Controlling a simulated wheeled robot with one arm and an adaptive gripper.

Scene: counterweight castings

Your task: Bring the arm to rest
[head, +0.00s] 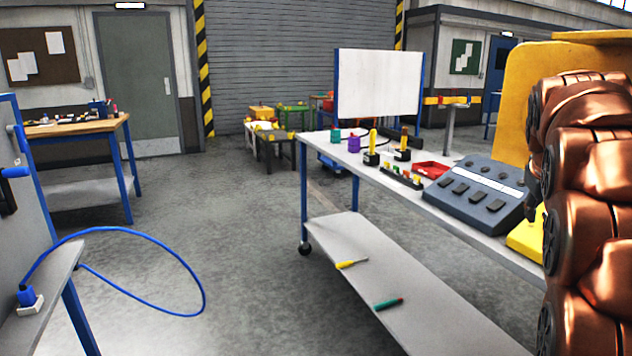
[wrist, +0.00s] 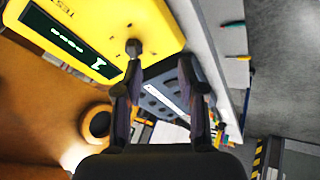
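My copper-coloured arm (head: 590,190) stands along the right edge of the head view, folded close to the camera. My gripper (wrist: 160,58) shows in the wrist view with its two dark fingers apart and nothing held between them. In the head view the gripper is mostly hidden by the arm. In the wrist view a yellow device (wrist: 120,22) with a dark display lies beyond the left fingertip. I cannot tell whether the finger touches it. A dark grey control box (wrist: 160,92) shows behind and between the fingers.
The wheeled workbench (head: 400,290) carries the grey control box (head: 478,192), a red tray (head: 432,170) and small parts. Two screwdrivers lie on its lower shelf. A blue cable (head: 190,270) loops from the left bench. Open floor (head: 230,210) lies between the benches.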

